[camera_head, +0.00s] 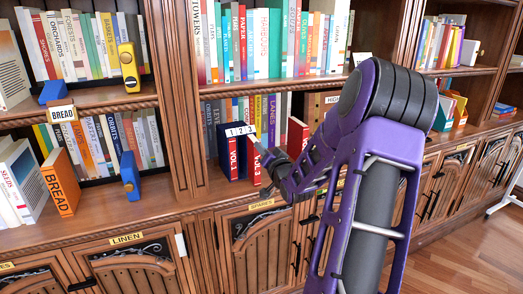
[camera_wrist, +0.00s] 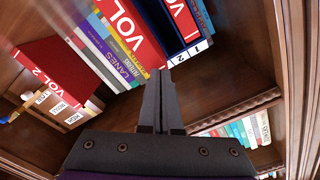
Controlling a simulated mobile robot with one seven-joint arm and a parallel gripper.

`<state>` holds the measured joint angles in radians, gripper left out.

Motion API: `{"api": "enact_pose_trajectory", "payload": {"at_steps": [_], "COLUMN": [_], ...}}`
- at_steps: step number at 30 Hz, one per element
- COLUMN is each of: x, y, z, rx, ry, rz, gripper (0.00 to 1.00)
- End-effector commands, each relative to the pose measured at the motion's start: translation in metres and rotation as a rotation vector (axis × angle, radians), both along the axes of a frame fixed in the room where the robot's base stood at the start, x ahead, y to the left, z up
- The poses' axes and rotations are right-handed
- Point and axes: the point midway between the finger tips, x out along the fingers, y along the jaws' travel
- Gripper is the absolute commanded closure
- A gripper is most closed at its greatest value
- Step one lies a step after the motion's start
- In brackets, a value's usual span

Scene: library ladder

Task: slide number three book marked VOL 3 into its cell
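The red VOL 3 book (camera_head: 256,166) stands upright at the right side of a blue case (camera_head: 240,180) with a 1 2 3 label strip (camera_head: 240,131). In the wrist view the book (camera_wrist: 126,28) shows beside the case; how deep it sits is unclear. The red VOL 1 book (camera_head: 232,160) stands in the case's left cell, and the middle cell looks empty. My gripper (camera_head: 267,182) is at the book's front. In the wrist view its fingers (camera_wrist: 161,74) are together with nothing visible between them, tips close to the book and case; contact is unclear.
Another red book, VOL 2 (camera_wrist: 50,65), stands on the same shelf to the case's right (camera_head: 297,137). Several books, including LANES (camera_wrist: 118,64), are behind. Wooden uprights (camera_head: 178,90) and the upper shelf (camera_head: 270,84) bound the bay. An orange BREAD book (camera_head: 61,183) is at left.

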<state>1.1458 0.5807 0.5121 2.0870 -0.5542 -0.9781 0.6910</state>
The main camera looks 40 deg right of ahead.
Motion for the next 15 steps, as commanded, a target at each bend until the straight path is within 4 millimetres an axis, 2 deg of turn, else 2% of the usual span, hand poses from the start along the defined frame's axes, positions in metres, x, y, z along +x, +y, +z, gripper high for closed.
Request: {"api": "enact_pose_trajectory", "payload": {"at_steps": [15], "x": [0.0106], "y": [-0.0016], "z": [-0.0008], "rx": [0.001], "ry": [0.001], "rz": [0.002], "gripper": [1.00]}}
